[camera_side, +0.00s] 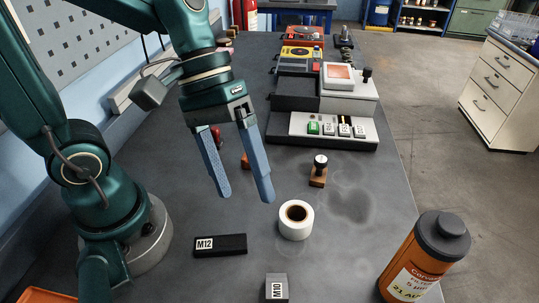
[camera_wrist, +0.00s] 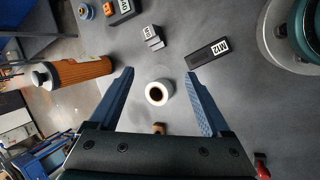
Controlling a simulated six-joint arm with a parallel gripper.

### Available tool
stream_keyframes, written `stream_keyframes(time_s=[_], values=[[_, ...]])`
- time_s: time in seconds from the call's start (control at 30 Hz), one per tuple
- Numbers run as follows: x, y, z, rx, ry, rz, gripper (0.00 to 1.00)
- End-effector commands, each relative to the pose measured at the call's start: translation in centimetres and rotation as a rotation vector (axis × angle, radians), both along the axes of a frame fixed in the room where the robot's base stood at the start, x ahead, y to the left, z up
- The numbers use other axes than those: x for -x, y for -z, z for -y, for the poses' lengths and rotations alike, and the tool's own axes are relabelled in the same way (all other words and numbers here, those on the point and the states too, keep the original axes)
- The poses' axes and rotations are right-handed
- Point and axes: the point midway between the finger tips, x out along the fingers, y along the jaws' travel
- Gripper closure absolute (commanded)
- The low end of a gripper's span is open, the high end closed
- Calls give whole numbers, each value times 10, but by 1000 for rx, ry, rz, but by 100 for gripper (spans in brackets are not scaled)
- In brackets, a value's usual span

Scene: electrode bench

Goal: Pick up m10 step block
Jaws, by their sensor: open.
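The m10 step block (camera_side: 277,287) is a grey block with a white M10 label, at the bottom edge of the side view and partly cut off. In the wrist view the grey stepped block (camera_wrist: 153,37) lies beyond the fingertips, between a dark labelled block and the M12 block. My gripper (camera_side: 246,197) is open and empty above the bench, up and left of the m10 block in the side view. Its two blue fingers also show in the wrist view (camera_wrist: 159,72), with a clear gap between them.
A white tape roll (camera_side: 296,220) stands near the fingers. The black M12 block (camera_side: 221,245) lies left of it. An orange bottle (camera_side: 424,258) stands right. A wooden-based stamp (camera_side: 318,171) and a device (camera_side: 335,128) are farther back. The dark labelled block (camera_wrist: 122,12) is near m10.

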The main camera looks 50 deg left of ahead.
Motion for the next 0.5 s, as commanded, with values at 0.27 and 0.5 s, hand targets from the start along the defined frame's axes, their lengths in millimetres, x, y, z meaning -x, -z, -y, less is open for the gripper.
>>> stream_keyframes(time_s=[0.27,0.5], values=[[-16,31,26,219,-201,-395,18],[-25,70,37,344,-391,-701,18]])
